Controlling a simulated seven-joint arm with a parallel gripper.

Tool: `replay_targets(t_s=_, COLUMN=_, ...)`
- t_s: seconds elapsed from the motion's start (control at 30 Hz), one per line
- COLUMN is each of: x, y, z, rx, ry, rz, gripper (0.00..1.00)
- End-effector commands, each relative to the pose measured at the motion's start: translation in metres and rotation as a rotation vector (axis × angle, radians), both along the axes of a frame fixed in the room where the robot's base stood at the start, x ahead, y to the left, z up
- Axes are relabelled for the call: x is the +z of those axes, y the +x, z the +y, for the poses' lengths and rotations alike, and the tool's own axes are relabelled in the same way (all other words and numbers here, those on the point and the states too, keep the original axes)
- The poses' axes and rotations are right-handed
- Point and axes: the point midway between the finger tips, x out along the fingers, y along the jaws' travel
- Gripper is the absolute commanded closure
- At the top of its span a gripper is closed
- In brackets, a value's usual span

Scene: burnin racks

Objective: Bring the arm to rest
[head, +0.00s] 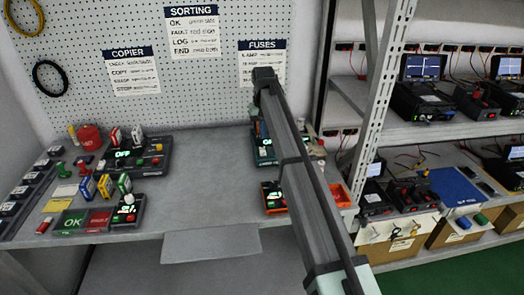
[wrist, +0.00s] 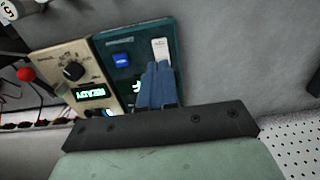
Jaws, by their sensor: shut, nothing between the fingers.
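My gripper (wrist: 157,68) shows in the wrist view with its two blue fingers together and nothing between them. It points at a dark teal device (wrist: 128,55) with a blue button and a white tab; the fingers cover part of its front. I cannot tell whether they touch it. A beige device (wrist: 66,66) with a black knob and a lit green display stands beside it. In the head view my arm (head: 300,170) reaches up from the bottom over the bench, and it hides most of the devices behind it. The fingertips are not clear there.
The bench (head: 205,165) has clear room in its middle. Several small devices, a green OK pad (head: 71,222) and a red FAULT pad (head: 98,220) sit at its left. An orange device (head: 274,197) is by my arm. A metal rack post (head: 383,85) and loaded shelves stand right.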

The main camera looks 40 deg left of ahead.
Motion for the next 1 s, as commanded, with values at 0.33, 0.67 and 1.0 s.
replay_targets(t_s=0.33, x=0.005, y=0.0, z=0.0, rx=0.0, ry=-0.001, rz=0.001, gripper=1.0)
replay_targets(t_s=0.67, x=0.004, y=0.0, z=-0.003, rx=-0.003, ry=-0.002, rz=-0.004, gripper=1.0)
replay_targets(t_s=1.0, x=-0.035, y=-0.006, z=-0.137, rx=-0.131, ry=-0.126, rz=-0.243, gripper=1.0)
